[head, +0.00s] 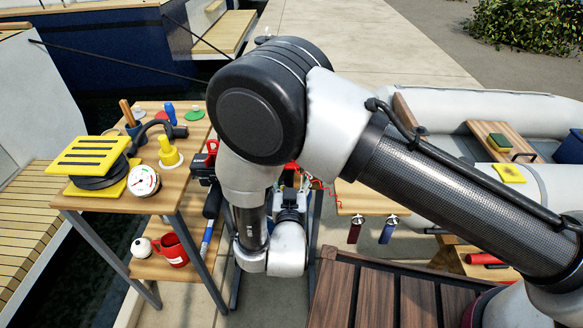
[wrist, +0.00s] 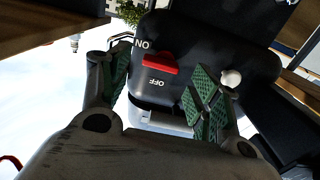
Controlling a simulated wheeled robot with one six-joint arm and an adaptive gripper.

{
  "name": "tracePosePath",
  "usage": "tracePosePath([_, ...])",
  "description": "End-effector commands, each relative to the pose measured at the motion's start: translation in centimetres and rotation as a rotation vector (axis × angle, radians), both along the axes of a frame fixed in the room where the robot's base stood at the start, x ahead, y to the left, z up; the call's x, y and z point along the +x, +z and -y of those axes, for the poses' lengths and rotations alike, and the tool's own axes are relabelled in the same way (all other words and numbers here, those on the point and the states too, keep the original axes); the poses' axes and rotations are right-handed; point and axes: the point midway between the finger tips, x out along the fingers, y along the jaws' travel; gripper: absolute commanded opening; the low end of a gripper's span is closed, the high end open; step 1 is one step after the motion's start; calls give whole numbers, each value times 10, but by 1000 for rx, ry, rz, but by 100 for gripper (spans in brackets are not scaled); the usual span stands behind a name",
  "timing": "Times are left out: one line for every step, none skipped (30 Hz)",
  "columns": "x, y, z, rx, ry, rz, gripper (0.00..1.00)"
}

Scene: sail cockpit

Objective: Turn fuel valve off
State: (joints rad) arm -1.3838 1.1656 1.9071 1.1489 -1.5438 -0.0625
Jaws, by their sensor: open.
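The fuel valve is a short red lever (wrist: 152,63) on a rounded black housing (wrist: 215,45) in the wrist view. White ON and OFF lettering sits beside it, upside down in this view: ON to its upper left, OFF just below. The lever lies nearly crosswise in the picture; I cannot tell which mark it is set to. My gripper (wrist: 155,78) is open, its green-padded fingers to the left and right of the lever, with a gap on both sides. No contact shows.
A white ball knob (wrist: 231,78) is close by the right finger. In the head view a wooden workbench (head: 180,190) with tools and a gauge (head: 143,181) stands left. A grey inflatable boat (head: 460,110) lies right.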

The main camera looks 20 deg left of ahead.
Motion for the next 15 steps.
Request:
tracePosePath([9,0,-1,0,-3,0,62])
tracePosePath([12,0,-2,0,-2,0,62])
tracePosePath([17,0,-4,1,-2,-1,62])
tracePosePath([20,0,-4,1,-2,-1,62])
tracePosePath([22,0,-5,1,-2,-1,62])
tracePosePath([25,0,-6,1,-1,-1,62])
tracePosePath([26,0,-6,0,0,-1,62])
tracePosePath([27,0,-6,0,0,-1,62])
tracePosePath([28,0,-7,0,1,-1,62])
tracePosePath([28,0,-7,0,1,-1,62])
tracePosePath([28,0,-7,0,1,-1,62])
tracePosePath([28,0,-7,0,1,-1,62])
tracePosePath([28,0,-7,0,1,-1,62])
tracePosePath([28,0,-7,0,1,-1,62])
tracePosePath([28,0,-7,0,1,-1,62])
